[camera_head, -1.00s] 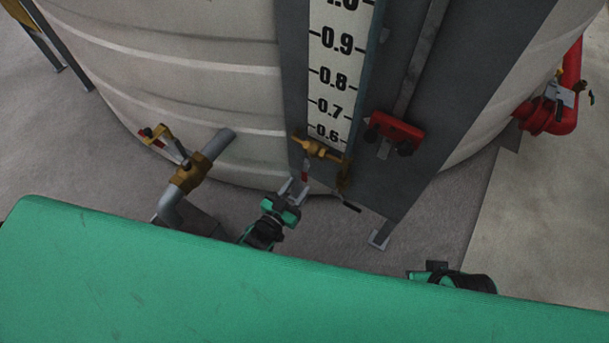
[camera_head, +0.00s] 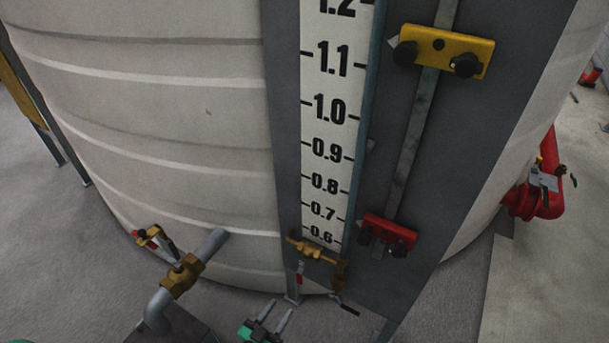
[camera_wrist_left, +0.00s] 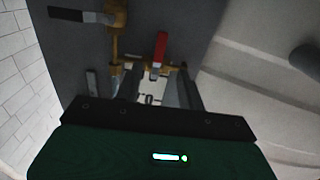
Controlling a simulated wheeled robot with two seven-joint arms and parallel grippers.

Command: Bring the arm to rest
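My left gripper (camera_head: 280,307) shows at the bottom of the head view, green and black with two grey fingers. The fingers are apart and nothing shows held between them. It is below and left of a brass valve (camera_head: 318,250) at the foot of the level gauge, apart from it. In the left wrist view, the gripper's fingers (camera_wrist_left: 160,92) are spread, and a red valve handle (camera_wrist_left: 159,49) lies beyond them beside brass pipework (camera_wrist_left: 116,40). My right gripper is in no view.
A large pale tank (camera_head: 160,130) with a numbered gauge (camera_head: 328,120) fills the background. A brass valve on a grey pipe (camera_head: 182,275) stands at left. Yellow (camera_head: 440,52) and red (camera_head: 388,235) brackets sit on the grey panel. Red piping (camera_head: 545,190) is at right.

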